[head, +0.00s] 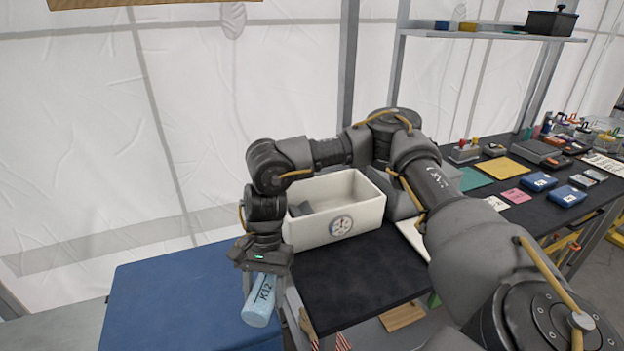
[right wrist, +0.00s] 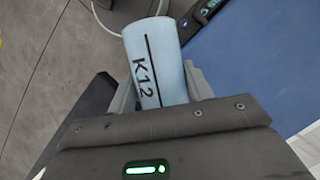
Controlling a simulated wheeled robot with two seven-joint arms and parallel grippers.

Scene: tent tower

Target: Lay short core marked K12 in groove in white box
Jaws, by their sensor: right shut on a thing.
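The short core marked K12 (head: 261,301) is a pale blue cylinder with a black line and lettering. My right gripper (head: 263,277) is shut on it and holds it tilted, in front of the white box and beside the table's left end. In the right wrist view the core (right wrist: 157,62) sticks out beyond the gripper (right wrist: 160,98), with its K12 mark facing the camera. The white box (head: 362,217) stands open on the dark table, with a round emblem on its front. A grey piece shows inside it; the groove cannot be made out. My left gripper is not in view.
A blue surface (head: 190,300) lies left of the dark table (head: 350,277). The table's right part holds a yellow sheet (head: 505,168), blue cases (head: 539,182) and several small items. A shelf (head: 480,36) with a black pot stands behind. The table in front of the box is clear.

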